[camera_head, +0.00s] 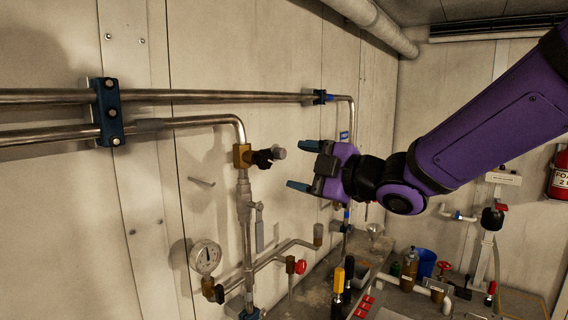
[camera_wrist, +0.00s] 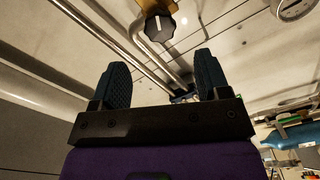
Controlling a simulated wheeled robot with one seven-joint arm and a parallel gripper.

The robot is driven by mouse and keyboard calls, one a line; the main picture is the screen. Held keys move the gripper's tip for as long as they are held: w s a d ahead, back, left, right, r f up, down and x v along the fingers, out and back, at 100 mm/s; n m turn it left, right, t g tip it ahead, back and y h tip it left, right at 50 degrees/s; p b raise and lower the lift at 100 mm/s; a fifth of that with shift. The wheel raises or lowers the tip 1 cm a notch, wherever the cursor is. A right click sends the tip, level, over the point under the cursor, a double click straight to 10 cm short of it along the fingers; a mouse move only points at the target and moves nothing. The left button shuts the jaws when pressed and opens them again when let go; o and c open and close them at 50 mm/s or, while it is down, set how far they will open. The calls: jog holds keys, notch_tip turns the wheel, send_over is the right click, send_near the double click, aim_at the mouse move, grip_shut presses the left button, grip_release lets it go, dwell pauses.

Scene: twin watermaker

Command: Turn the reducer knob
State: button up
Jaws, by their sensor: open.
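The reducer knob (camera_head: 277,154), dark with a greyish outer end, sticks out from a brass fitting (camera_head: 242,156) on the wall pipe. In the wrist view the dark, faceted knob (camera_wrist: 160,27) shows at the top centre, with a light mark on it and brass behind it. My gripper (camera_head: 302,166) is open and empty, to the right of the knob and apart from it, with its fingers pointing towards the wall pipes. In the wrist view the two dark fingers (camera_wrist: 162,70) are spread, and the knob shows beyond their tips.
Two horizontal pipes (camera_head: 210,96) run along the wall in blue clamps (camera_head: 108,112). Below the knob are a pressure gauge (camera_head: 205,256) and a small red knob (camera_head: 300,267). A bench with bottles and a blue container (camera_head: 426,262) stands lower right. The space between gripper and knob looks clear.

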jog(key=shift+v, duration=1.05)
jog(key=s+d+f+m+t+h, duration=0.1)
jog(key=s+d+m+t+h, duration=0.15)
jog(key=d+m+h, duration=1.25)
jog(key=s+d+f+m+g, duration=0.3)
jog(key=s+d+m+g, duration=0.1)
jog(key=s, duration=0.5)
jog(key=s+d+f+m+g, duration=0.3)
jog(key=s+d+g, duration=0.1)
jog(key=s, duration=0.6)
jog(key=shift+s+d+m+y, duration=0.15)
jog(key=shift+d+m+y, duration=0.15)
jog(key=shift+m+y, duration=0.1)
